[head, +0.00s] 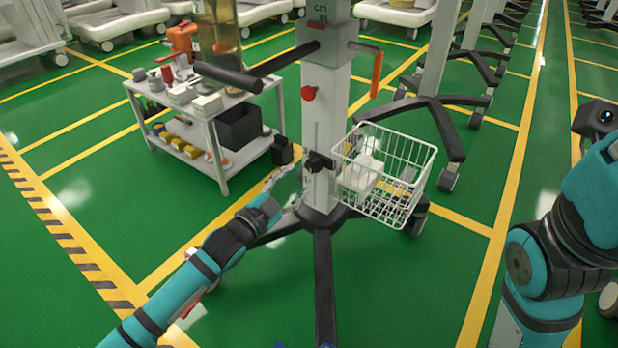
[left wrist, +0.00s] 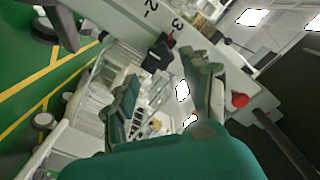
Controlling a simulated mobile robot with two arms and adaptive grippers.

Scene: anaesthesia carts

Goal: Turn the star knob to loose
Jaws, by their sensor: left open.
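A black knob (head: 318,162), which looks like the star knob, is on the pale column (head: 322,120) at the height of the wire basket. In the left wrist view a black lobed knob (left wrist: 160,54) sits beside a scale with numbers, beyond my fingertips. My left gripper (head: 277,178) is just left of the column, a little below the black knob. In the left wrist view its two fingers (left wrist: 165,78) are apart with nothing between them, and the knob appears apart from them. The knob's exact setting cannot be read. My right gripper is out of view; only its arm shows.
A white wire basket (head: 400,170) with white boxes hangs right of the column. A small black holder (head: 282,151) is left of it. A red knob (head: 309,93) sits higher up. A loaded grey cart (head: 215,118) stands behind left. Green floor is open at front left.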

